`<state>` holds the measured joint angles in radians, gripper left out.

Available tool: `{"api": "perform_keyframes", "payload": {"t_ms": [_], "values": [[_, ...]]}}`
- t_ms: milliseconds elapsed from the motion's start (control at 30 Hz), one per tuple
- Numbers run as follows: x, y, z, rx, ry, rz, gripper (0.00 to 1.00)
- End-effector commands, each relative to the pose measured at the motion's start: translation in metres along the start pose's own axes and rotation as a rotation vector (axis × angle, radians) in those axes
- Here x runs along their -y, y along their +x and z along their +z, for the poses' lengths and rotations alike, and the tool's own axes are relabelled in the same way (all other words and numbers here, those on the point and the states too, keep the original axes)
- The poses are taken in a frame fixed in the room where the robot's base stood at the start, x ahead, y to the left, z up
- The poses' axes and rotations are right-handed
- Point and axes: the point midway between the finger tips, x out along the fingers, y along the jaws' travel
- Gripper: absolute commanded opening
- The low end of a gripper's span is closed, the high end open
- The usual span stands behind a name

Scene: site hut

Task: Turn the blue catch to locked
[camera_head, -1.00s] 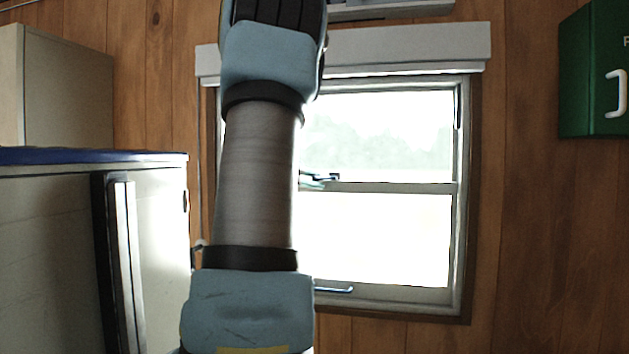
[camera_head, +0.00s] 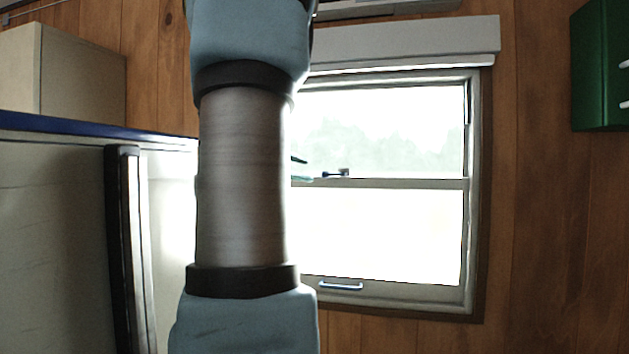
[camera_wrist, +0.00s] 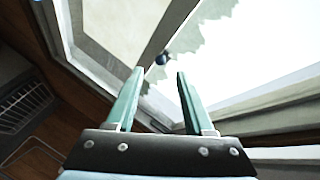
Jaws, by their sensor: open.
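The blue catch (camera_head: 343,173) is a small dark piece on the middle rail of the sash window (camera_head: 400,184). In the wrist view the catch (camera_wrist: 162,58) shows just beyond the fingertips, between their lines. Which way it is turned is too small to tell. My gripper (camera_wrist: 159,74) is open, with two green fingers apart and nothing between them. In the head view only its fingertips (camera_head: 300,170) show past my arm, left of the catch and apart from it. The rest of the gripper is hidden behind my arm.
A pull handle (camera_head: 340,286) sits on the window's bottom rail. A grey blind box (camera_head: 410,42) runs above the window. A white cabinet with a blue top (camera_head: 80,128) stands at left, a green box (camera_head: 600,70) hangs at right. A dark vent (camera_wrist: 25,100) shows in the wrist view.

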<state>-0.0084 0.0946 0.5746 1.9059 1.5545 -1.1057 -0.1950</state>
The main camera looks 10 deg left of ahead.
Motion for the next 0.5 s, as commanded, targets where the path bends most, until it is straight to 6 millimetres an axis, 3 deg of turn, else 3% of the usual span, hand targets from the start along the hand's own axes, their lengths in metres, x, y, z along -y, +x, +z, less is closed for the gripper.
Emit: {"api": "perform_keyframes", "payload": {"t_ms": [200,500], "values": [[-0.001,-0.021,0.001,0.001,0.0,0.0,0.53],[0.0,-0.023,0.0,0.0,-0.001,0.0,0.53]]}}
